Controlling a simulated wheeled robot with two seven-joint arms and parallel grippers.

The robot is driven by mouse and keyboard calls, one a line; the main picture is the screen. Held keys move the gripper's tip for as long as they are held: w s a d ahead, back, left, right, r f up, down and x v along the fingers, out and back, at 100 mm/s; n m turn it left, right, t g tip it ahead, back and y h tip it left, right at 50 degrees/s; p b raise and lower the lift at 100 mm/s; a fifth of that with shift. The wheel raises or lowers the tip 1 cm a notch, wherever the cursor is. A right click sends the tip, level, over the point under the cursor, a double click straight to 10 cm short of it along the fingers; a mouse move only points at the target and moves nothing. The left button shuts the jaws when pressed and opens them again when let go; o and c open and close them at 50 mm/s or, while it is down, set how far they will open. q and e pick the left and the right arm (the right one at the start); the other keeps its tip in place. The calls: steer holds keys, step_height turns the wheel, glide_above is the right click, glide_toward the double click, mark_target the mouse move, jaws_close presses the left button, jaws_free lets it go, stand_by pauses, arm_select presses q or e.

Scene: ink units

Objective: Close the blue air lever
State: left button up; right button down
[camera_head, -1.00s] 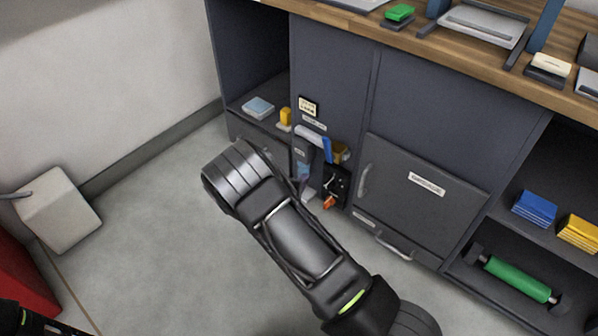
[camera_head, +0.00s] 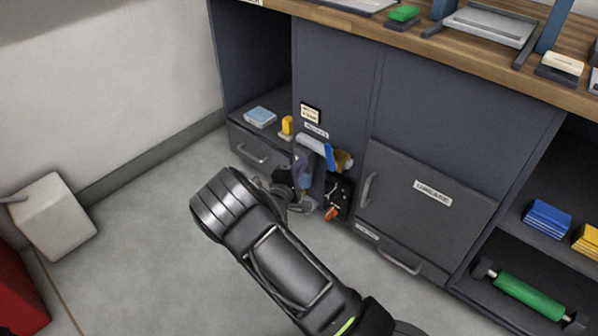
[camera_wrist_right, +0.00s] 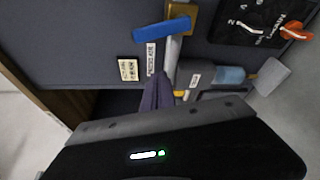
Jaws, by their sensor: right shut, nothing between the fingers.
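The blue lever (camera_head: 329,157) sits at the end of a pale metal arm on the cabinet front, under a small white label (camera_head: 317,130). In the right wrist view its blue bar (camera_wrist_right: 160,28) lies across the top of the metal stem (camera_wrist_right: 174,55). My right gripper (camera_head: 302,160) is shut and empty, just left of the lever's fitting in the head view. Its dark purplish fingers (camera_wrist_right: 157,92) point toward the stem in the wrist view, below the blue bar. I cannot tell whether they touch the fitting. My left gripper is out of view.
A black panel (camera_head: 338,196) with an orange lever (camera_head: 331,213) is close on the right. A grey cabinet door (camera_head: 425,215) stands beyond it. The floor in front is clear.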

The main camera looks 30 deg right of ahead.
mark_target(331, 157)
steer(key=d+b, duration=0.3)
steer(key=d, duration=0.3)
steer(key=shift+d+r, duration=0.15)
steer(key=shift+r, duration=0.15)
